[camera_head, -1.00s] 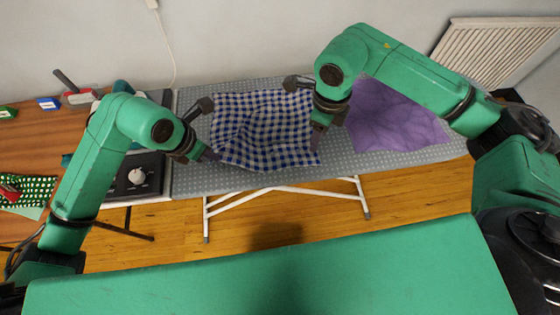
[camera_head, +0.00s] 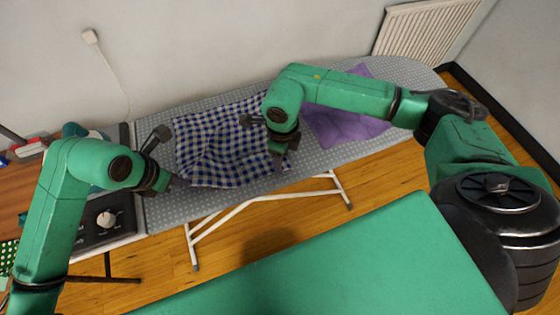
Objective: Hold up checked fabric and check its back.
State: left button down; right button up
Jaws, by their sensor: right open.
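The blue-and-white checked fabric (camera_head: 215,145) lies rumpled on the grey dotted ironing board (camera_head: 395,82), and its back is not visible. My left gripper (camera_head: 168,160) is at the fabric's left edge, its fingers spread apart with nothing seen between them. My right gripper (camera_head: 265,140) is over the fabric's right edge, open, and hides part of that edge. I cannot tell whether either gripper touches the cloth.
A purple cloth (camera_head: 340,125) lies on the board to the right, partly behind my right arm. A black unit with a white dial (camera_head: 106,219) is at the board's left end, beside a wooden table (camera_head: 20,190). A radiator (camera_head: 430,32) is on the wall.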

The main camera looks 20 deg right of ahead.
jog(key=shift+f, duration=0.1)
jog(key=shift+c, duration=0.4)
grip_shut()
jog(key=shift+r, duration=2.5)
